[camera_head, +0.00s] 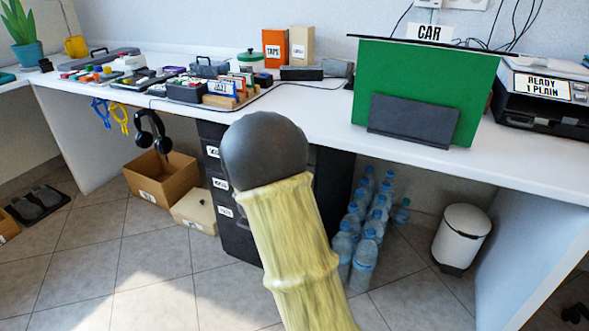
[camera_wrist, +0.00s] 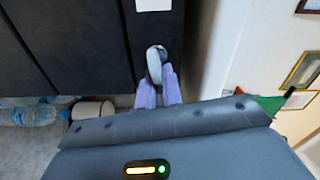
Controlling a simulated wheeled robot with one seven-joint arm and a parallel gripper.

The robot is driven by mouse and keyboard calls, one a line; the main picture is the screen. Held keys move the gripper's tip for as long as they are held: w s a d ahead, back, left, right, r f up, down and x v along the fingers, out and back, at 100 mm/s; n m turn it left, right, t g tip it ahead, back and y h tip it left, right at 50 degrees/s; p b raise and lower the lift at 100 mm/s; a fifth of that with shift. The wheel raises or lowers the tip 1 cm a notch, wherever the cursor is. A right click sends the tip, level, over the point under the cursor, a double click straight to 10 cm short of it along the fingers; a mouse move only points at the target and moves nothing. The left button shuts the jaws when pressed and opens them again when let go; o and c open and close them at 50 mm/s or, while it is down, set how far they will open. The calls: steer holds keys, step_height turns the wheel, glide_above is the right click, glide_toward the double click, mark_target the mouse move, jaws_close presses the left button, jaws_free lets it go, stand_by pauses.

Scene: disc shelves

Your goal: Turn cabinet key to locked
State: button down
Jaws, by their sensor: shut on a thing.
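The dark drawer cabinet (camera_head: 222,168) stands under the white worktop, with white labels down its front. My arm hides much of it in the head view. In the wrist view, the dark cabinet front (camera_wrist: 95,40) fills the upper left. My gripper (camera_wrist: 159,84) has its two pale purple fingers close together at this front. They are shut on the key (camera_wrist: 155,63), a small grey and whitish rounded piece at their tips. The key's long side runs roughly up and down in the wrist view. Its lock and any markings are hidden. My gripper does not show in the head view.
Water bottles (camera_head: 366,246) stand right of the cabinet, near a white bin (camera_head: 462,236). A cardboard box (camera_head: 160,177) and a lidded box (camera_head: 196,210) are on the floor at left. A green board (camera_head: 425,80) stands on the worktop (camera_head: 330,110).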

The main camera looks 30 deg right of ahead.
steer(key=shift+f+m+b, duration=0.3)
steer(key=shift+m+b, duration=0.8)
steer(key=shift+b, duration=0.1)
steer(key=c, duration=1.6)
jaws_free()
steer(key=shift+r, duration=0.1)
steer(key=shift+o, duration=0.2)
steer(key=shift+s+a, duration=0.1)
steer(key=p+v, duration=0.5)
steer(key=v, duration=1.2)
